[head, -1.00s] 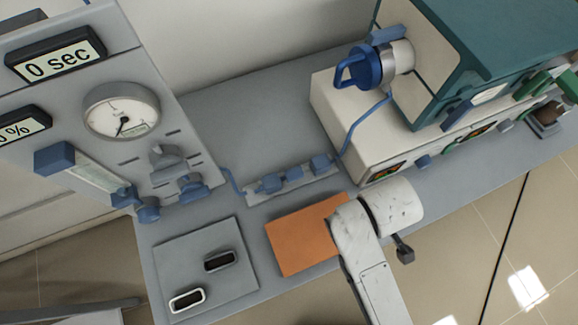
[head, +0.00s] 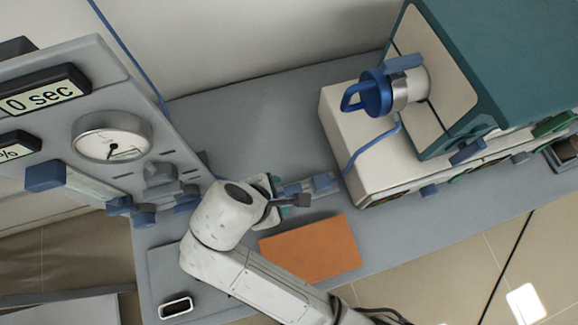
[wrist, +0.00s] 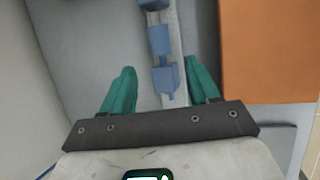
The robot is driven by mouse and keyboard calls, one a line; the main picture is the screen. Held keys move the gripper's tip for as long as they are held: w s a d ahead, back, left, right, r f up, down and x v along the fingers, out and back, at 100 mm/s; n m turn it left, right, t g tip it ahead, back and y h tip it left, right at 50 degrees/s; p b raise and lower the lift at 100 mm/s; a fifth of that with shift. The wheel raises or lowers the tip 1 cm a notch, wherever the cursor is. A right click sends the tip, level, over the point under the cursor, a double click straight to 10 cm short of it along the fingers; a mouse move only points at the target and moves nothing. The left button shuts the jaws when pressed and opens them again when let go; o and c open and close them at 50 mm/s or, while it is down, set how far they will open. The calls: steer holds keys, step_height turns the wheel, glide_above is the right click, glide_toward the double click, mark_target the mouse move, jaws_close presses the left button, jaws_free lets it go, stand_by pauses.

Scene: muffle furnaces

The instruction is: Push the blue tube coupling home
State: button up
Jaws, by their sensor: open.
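The blue tube coupling (head: 322,182) sits on a narrow pale rail on the grey bench, between the gauge panel and the furnace base. In the wrist view, blue coupling blocks (wrist: 160,40) lie in line along the rail, with a small gap between two of them. My gripper (head: 278,197) is over the left end of the rail, and my wrist hides that end in the head view. In the wrist view, the green fingers of my gripper (wrist: 160,68) are apart, one on each side of the nearest block (wrist: 165,78). I cannot tell whether they touch it.
An orange mat (head: 310,249) lies just in front of the rail. The gauge panel (head: 112,137) stands at left. The cream furnace base (head: 345,130) with the teal furnace (head: 500,60) is at right. A blue tube (head: 362,148) runs up from the rail. Bench behind the rail is clear.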

mark_target(288, 193)
steer(key=x, duration=0.8)
steer(key=shift+d+f, duration=0.1)
steer(key=shift+f, duration=0.1)
jaws_close()
stand_by(0.4)
